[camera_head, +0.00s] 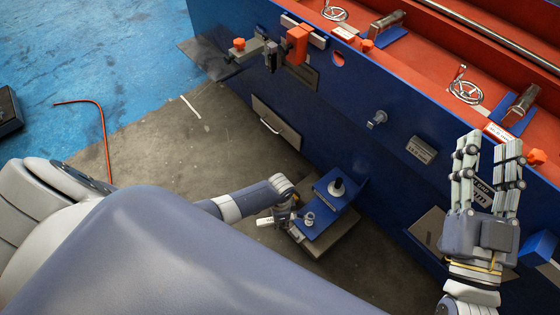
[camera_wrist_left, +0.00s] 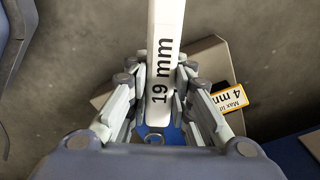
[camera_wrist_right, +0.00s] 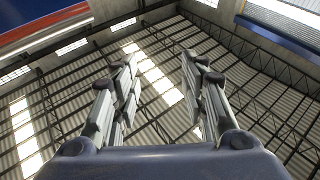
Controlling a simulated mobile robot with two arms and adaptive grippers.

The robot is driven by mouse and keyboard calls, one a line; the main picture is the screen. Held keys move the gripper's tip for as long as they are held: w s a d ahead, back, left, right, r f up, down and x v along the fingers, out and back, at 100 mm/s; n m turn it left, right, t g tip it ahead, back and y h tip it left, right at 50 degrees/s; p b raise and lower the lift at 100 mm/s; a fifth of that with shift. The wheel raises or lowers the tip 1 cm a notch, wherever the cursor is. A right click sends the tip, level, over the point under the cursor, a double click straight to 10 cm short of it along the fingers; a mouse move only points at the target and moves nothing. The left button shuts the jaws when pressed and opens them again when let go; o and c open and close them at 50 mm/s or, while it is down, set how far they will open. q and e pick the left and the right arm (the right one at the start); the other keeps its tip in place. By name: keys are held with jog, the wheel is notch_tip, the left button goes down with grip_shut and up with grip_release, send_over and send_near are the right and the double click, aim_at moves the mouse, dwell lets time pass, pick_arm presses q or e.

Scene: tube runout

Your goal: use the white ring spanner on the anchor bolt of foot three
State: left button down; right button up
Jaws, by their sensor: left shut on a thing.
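The white ring spanner (camera_wrist_left: 166,40), marked "19 mm", is between the fingers of my left gripper (camera_wrist_left: 158,85), which is shut on it. In the head view the left gripper (camera_head: 284,215) is low beside the blue foot (camera_head: 328,222), and the spanner's white end (camera_head: 265,222) sticks out to its left. A bolt with a washer (camera_head: 309,218), likely the anchor bolt, stands on the foot close to the gripper. No foot number is legible. My right gripper (camera_head: 490,150) is open and empty, fingers upward.
A dark-topped stud (camera_head: 337,187) rises from the foot beside the blue machine wall (camera_head: 350,120). An orange-edged "Max lift 4 mm" label (camera_wrist_left: 232,98) lies near the foot. A grey panel with a handle (camera_head: 276,122) is on the wall. An orange cable (camera_head: 104,140) lies on the floor.

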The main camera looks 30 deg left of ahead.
pick_arm(q)
jog(key=shift+r+p, duration=0.35)
jog(key=shift+r, duration=0.05)
jog(key=shift+r+p, duration=0.55)
jog(key=shift+r, duration=0.1)
pick_arm(e)
notch_tip(320, 180, down, 10)
jog(key=d+g+h, duration=0.1)
jog(key=g+h, duration=0.1)
jog(key=g, duration=0.3)
jog(key=shift+w+d+f+g, duration=0.15)
jog(key=shift+w+g, duration=0.05)
jog(key=shift+g, duration=0.2)
